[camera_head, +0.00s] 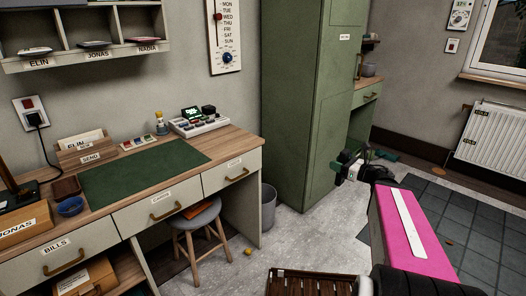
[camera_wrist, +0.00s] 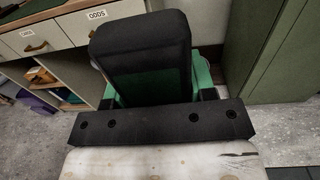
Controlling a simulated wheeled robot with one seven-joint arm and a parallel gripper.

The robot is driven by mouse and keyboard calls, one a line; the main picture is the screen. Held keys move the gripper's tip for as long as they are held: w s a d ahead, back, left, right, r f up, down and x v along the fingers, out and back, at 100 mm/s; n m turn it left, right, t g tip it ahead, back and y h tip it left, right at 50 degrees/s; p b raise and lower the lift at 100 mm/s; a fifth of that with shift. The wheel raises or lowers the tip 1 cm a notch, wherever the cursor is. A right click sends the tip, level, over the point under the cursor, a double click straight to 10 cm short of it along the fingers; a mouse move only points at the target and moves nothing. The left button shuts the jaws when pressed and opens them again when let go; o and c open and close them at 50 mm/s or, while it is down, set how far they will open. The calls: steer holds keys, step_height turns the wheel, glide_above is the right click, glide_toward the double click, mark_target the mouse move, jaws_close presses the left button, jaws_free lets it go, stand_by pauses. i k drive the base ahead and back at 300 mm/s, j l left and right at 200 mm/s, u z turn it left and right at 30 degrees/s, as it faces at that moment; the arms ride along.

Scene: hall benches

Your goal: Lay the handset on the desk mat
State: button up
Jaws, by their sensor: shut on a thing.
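My gripper (camera_head: 360,163) is in front of the green cabinet in the head view, small and partly hidden by its own wrist. In the wrist view my gripper (camera_wrist: 155,86) has its green jaws shut on a black, block-shaped thing, which appears to be the handset (camera_wrist: 140,50). The handset is held over the floor, to the right of the desk and apart from it. The desk mat (camera_head: 143,170) is a dark green rectangle lying flat on the wooden desk top (camera_head: 226,146). The mat is bare.
A device with coloured keys (camera_head: 199,126) stands behind the mat's right end. A stool (camera_head: 200,220) and bin (camera_head: 268,207) stand below. The green cabinet (camera_head: 305,100) is right of the desk.

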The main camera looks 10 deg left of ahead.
mark_target(137, 169)
steer(key=k+j, duration=0.2)
steer(key=j, duration=0.15)
steer(key=k+j, duration=0.2)
steer(key=j, duration=0.2)
steer(key=k+j, duration=0.2)
steer(key=j, duration=0.15)
steer(key=k+j, duration=0.2)
steer(key=j, duration=0.15)
steer(key=u, duration=0.05)
